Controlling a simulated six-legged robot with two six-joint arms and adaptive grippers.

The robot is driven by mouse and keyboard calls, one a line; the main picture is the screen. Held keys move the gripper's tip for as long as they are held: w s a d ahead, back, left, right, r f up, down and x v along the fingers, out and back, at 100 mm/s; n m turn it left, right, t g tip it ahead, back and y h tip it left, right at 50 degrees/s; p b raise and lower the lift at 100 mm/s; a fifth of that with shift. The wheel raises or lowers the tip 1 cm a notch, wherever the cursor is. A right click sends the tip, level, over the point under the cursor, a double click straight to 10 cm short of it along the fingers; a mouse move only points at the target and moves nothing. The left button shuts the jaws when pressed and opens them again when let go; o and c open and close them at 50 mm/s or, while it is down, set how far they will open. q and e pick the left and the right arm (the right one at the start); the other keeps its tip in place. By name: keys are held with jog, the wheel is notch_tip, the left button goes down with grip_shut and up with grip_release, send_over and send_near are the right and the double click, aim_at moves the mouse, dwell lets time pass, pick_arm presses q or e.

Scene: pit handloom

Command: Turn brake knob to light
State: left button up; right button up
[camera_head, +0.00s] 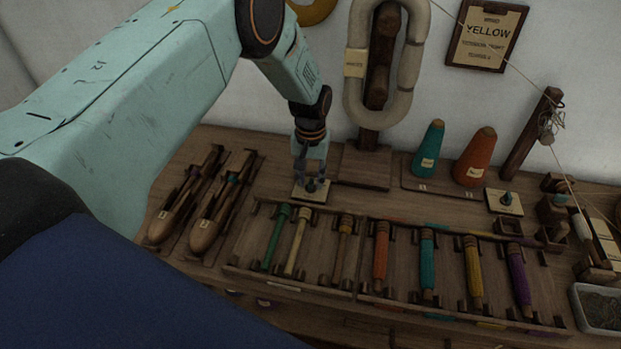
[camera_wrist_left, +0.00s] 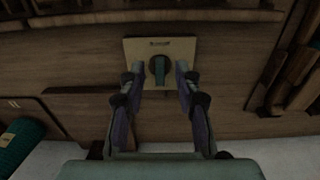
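A small knob with a teal handle (camera_wrist_left: 160,69) sits on a cream square plate (camera_wrist_left: 182,48) in the left wrist view. Its handle points roughly up and down in that picture. The plate also shows in the head view (camera_head: 301,194), where my gripper covers part of the knob. My left gripper (camera_wrist_left: 160,72) is open, with one finger on each side of the knob and a gap to it on both sides. In the head view, my left gripper (camera_head: 312,183) points down over the plate. The plate's lettering is too small to read. My right gripper is out of view.
A similar plate with a knob (camera_head: 506,201) lies farther right. A rack of colored bobbins (camera_head: 345,285) stands in front, two wooden shuttles (camera_head: 205,232) at left. A yarn skein on a stand (camera_head: 354,100) and teal and orange cones (camera_head: 428,150) are behind.

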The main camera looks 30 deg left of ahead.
aim_at(310, 183)
pick_arm(q)
notch_tip(310, 183, up, 11)
dwell(0.4)
jog(key=shift+r, duration=0.15)
